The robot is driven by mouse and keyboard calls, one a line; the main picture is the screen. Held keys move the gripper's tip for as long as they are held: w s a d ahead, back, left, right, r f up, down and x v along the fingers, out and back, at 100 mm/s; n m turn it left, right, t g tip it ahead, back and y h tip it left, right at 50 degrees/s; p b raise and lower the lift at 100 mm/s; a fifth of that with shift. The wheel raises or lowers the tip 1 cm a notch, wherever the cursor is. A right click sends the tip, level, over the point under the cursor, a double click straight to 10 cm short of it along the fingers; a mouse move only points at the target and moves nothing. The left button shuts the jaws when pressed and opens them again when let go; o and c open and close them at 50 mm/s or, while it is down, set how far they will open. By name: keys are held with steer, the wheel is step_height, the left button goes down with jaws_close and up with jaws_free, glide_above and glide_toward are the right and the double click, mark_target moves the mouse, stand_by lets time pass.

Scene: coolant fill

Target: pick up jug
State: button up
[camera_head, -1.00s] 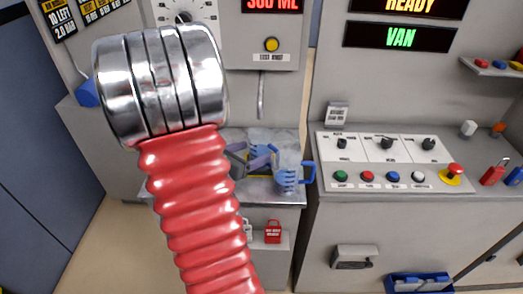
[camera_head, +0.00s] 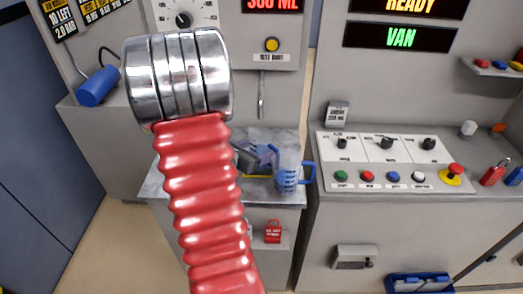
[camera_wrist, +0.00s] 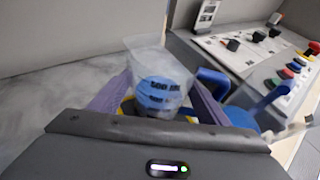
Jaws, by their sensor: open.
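A clear jug (camera_wrist: 158,72) with blue and dark markings stands straight ahead in the wrist view. My gripper (camera_wrist: 157,98) is open, with its purple fingers on either side of the jug's lower part; I cannot tell whether they touch it. A blue handle shows at the jug's right. Farther right is another blue handle-like shape (camera_wrist: 268,98), blurred and partly hidden. My arm hides the bench's middle.
A control panel (camera_head: 385,160) with knobs and buttons lies to the right. A thin metal spout (camera_head: 261,95) hangs above the bench from the dispenser with a yellow button (camera_head: 272,44).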

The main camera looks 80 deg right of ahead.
mark_target(260, 140)
steer(key=shift+c, duration=0.6)
steer(key=c, duration=1.1)
steer(key=shift+r, duration=0.2)
steer(key=shift+r, duration=1.4)
steer(key=shift+w+a+r, duration=0.1)
steer(key=shift+a+r, duration=0.05)
steer(key=shift+r, duration=0.15)
steer(key=w+a, duration=0.3)
steer(key=a, duration=0.5)
steer(key=w+a, duration=0.4)
steer(key=a, duration=0.4)
steer(key=shift+a+f, duration=0.1)
